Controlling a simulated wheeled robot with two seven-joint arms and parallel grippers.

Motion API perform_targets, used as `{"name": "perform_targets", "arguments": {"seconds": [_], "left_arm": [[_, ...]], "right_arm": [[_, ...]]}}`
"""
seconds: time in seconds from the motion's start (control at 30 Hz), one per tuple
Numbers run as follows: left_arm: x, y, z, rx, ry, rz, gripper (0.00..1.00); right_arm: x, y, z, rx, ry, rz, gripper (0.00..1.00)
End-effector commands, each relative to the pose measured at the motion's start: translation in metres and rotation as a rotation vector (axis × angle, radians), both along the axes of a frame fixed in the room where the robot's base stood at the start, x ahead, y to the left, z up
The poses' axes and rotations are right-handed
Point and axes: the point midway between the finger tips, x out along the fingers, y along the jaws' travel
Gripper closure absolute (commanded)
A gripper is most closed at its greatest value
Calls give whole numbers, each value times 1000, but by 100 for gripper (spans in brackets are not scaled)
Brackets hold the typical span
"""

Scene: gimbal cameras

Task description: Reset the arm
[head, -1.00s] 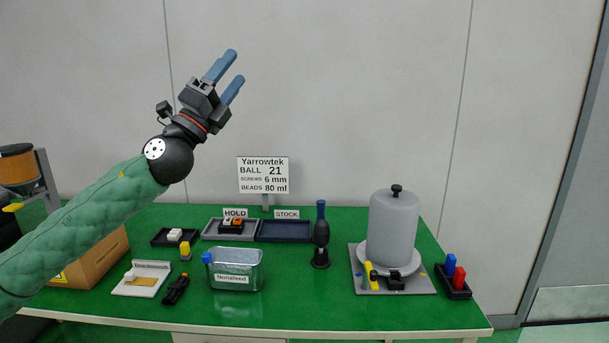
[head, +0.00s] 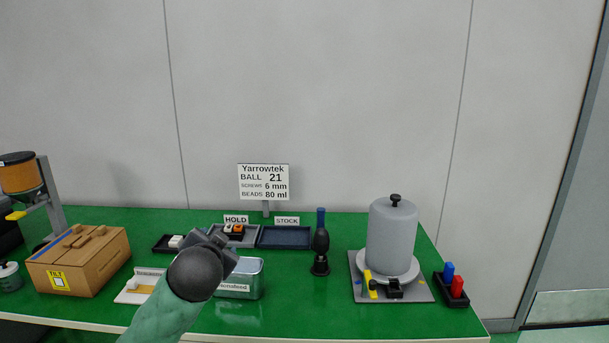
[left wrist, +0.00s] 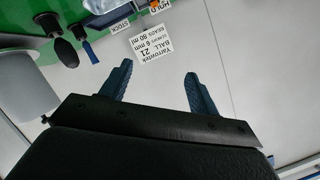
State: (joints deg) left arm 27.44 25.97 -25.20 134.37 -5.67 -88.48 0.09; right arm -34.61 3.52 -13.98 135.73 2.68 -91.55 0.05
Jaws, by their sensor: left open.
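My left arm comes in from the lower left in the head view, in a green sleeve with a dark round wrist joint. It is low over the front of the table and points away from the camera, so its fingers are hidden there. In the left wrist view my left gripper (left wrist: 158,90) has two blue fingers set wide apart with nothing between them. Beyond them lie the pale wall and the sign (left wrist: 148,47), which appears tilted. The sign also stands at the back of the table in the head view (head: 264,182). My right gripper is not in view.
The arm partly covers a metal Nonafeed tin (head: 250,278) and a white board (head: 135,291). A cardboard box (head: 85,262) stands left. HOLD and STOCK trays (head: 285,238), a dark bulb blower (head: 320,245) and a grey bell-shaped cover (head: 391,235) stand further right. Green table between is bare.

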Motion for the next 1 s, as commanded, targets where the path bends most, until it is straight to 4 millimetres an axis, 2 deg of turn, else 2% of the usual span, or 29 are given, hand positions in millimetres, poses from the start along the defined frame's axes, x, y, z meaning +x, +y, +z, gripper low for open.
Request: {"name": "perform_targets", "arguments": {"seconds": [0.03,0.1,0.3,0.67,1.0], "left_arm": [[-9,-4,-18,-28,51,-4,39],[-21,-7,-42,-63,115,-9,39],[-57,-20,-100,-160,264,-28,39],[-129,-34,-189,-315,469,-20,39],[-211,-40,-268,-421,664,49,39]], "right_arm": [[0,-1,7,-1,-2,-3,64],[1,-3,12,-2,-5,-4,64],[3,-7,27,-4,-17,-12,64],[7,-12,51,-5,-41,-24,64],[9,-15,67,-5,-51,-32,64]]}}
